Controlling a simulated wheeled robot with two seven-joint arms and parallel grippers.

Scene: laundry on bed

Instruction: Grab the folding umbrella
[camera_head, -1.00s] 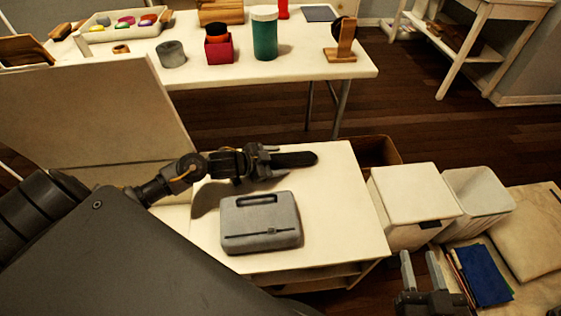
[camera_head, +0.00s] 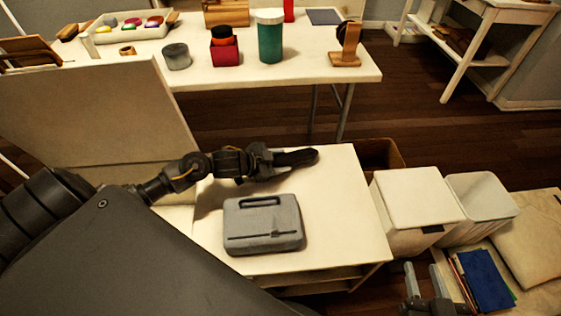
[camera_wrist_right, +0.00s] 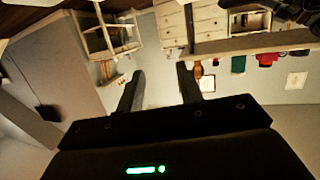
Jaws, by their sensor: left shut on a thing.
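The folding umbrella, a dark, slim rounded object (camera_head: 299,157), shows at the far side of the white table (camera_head: 345,215), its free end pointing right. My left gripper (camera_head: 268,160) is shut on its left part, which the fingers partly hide. I cannot tell whether the umbrella touches the tabletop. My right gripper (camera_head: 422,280) is at the bottom right of the head view, fingers apart and empty. Its two fingers (camera_wrist_right: 160,88) also show spread in the right wrist view, with nothing between them.
A grey case (camera_head: 262,225) lies on the white table in front of my left gripper. A white box (camera_head: 415,195) and a white bin (camera_head: 480,195) stand to the right. A long table (camera_head: 310,66) with a green bottle (camera_head: 270,38) is behind. The white table's right side is clear.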

